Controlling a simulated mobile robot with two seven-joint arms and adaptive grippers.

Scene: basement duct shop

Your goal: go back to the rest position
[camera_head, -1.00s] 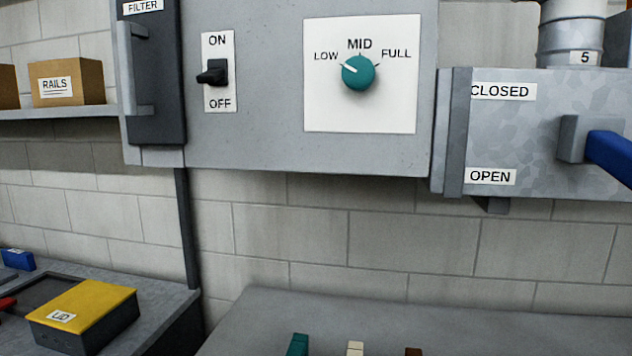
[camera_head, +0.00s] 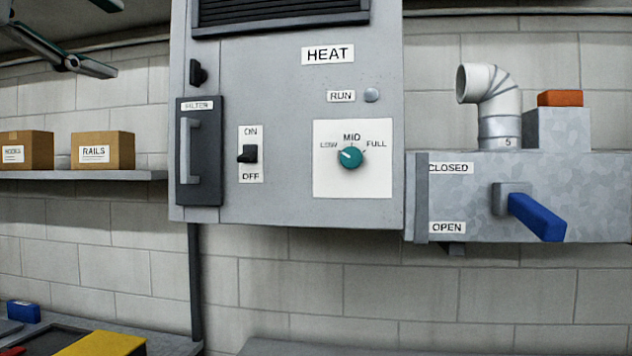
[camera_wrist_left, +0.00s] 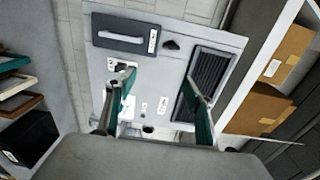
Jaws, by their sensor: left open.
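My left gripper (camera_head: 113,38) shows at the top left edge of the head view, raised above the shelf. Its teal-padded fingers are apart with nothing between them. The left wrist view shows the same open fingers (camera_wrist_left: 160,82), with the grey heater panel beyond them. The heater cabinet (camera_head: 285,120) is in the middle of the head view, clear of the gripper. Its teal knob (camera_head: 350,158) has its pointer toward LOW. My right gripper is not in view.
A shelf (camera_head: 150,176) holds boxes, including the RAILS box (camera_head: 103,150). A duct with a blue handle (camera_head: 537,217) stands out at the right. A yellow-topped box (camera_head: 105,344) is at the lower left. The wall below the heater is clear.

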